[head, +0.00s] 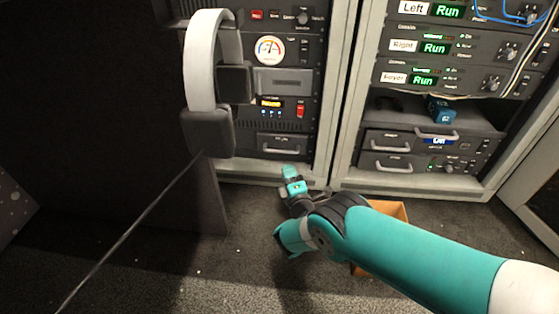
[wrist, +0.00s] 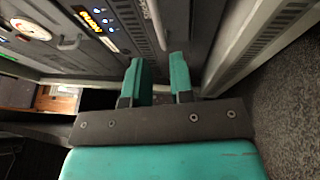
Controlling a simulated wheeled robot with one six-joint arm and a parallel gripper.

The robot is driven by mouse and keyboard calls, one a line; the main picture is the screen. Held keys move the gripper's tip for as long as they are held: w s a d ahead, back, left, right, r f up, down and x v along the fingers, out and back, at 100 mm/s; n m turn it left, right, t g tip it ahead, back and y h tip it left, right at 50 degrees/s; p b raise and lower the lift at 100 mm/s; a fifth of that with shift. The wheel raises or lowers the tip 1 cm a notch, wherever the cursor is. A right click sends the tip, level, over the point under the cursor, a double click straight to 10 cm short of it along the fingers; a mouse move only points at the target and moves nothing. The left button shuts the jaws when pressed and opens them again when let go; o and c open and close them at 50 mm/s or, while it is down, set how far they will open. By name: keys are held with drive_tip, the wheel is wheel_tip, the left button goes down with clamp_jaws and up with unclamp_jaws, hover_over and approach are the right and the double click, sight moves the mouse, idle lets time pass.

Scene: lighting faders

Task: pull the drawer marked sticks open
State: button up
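My gripper (head: 292,180) is low in front of the left rack in the head view. In the wrist view its two teal fingers (wrist: 160,80) stand apart with nothing between them, so it is open. A dark drawer (head: 283,146) with a pale bar handle is at the bottom of the left rack, just above and behind my gripper. In the wrist view a pale bar handle (wrist: 155,24) lies beyond the fingertips, apart from them. Two more handled drawers, an upper (head: 392,143) and a lower (head: 388,162), sit low in the right rack. I cannot read "sticks" on any drawer.
Headphones (head: 208,132) hang at the left. A cardboard box (head: 392,210) stands on the floor partly behind my arm. A blue die-like block (head: 438,108) is on the right rack's shelf. A pale upright post (head: 335,110) divides the racks. Carpet is clear at lower left.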

sight(280, 151)
drive_tip(key=b+x, duration=0.5)
drive_tip(key=x, duration=0.3)
drive_tip(key=shift+w+f+b, duration=0.15)
drive_tip(key=shift+w+b, duration=0.05)
drive_tip(key=shift+b, duration=0.1)
drive_tip(key=shift+w+a+r, duration=0.25)
drive_tip(key=shift+w, duration=0.15)
clamp_jaws()
